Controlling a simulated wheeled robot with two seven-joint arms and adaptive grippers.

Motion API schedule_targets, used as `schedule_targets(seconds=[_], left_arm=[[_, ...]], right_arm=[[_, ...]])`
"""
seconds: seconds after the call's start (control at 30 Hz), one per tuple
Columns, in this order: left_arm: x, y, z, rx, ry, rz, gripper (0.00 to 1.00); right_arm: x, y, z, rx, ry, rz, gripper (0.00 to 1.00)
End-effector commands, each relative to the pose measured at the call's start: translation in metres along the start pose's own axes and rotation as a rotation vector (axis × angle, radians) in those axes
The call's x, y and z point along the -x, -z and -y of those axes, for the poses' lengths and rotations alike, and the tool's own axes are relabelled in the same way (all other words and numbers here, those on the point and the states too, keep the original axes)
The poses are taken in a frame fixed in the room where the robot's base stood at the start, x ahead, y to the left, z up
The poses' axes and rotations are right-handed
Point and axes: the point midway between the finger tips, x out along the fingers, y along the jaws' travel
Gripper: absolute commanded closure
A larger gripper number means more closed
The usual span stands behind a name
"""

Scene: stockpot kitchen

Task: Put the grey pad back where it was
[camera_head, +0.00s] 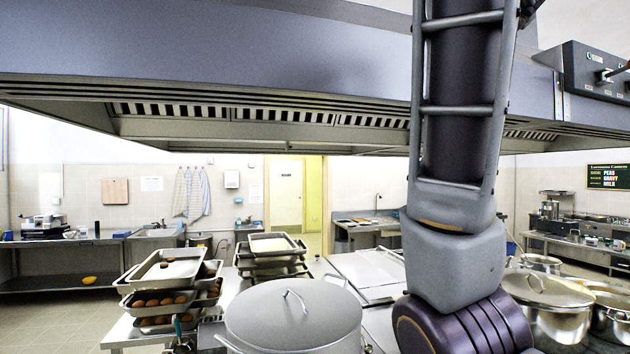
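I see no grey pad that I can make out in the head view. A large part of one of my arms stands upright right of centre and hides what is behind it. Neither of my grippers is in view. A large lidded grey stockpot (292,318) stands in the foreground at the centre, its lid on.
Stacked trays (165,270), some holding brown round items, stand left of the stockpot. More trays (272,245) are stacked behind it. A lidded steel pot (548,298) stands at the right. A wide extractor hood (240,60) hangs overhead. Some floor (55,325) is clear at left.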

Motion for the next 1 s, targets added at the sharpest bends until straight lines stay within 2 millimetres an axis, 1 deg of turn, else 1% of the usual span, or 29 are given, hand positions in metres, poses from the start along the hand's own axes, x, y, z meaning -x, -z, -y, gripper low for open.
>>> schedule_targets(seconds=[0.33,0.57,0.8,1.0], left_arm=[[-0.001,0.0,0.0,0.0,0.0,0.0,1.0],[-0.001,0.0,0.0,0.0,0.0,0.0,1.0],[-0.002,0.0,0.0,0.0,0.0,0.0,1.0],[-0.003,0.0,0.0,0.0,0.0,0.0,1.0]], right_arm=[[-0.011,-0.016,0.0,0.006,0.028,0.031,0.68],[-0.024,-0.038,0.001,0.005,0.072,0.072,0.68],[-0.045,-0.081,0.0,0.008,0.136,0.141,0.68],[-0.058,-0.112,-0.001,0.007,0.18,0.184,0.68]])
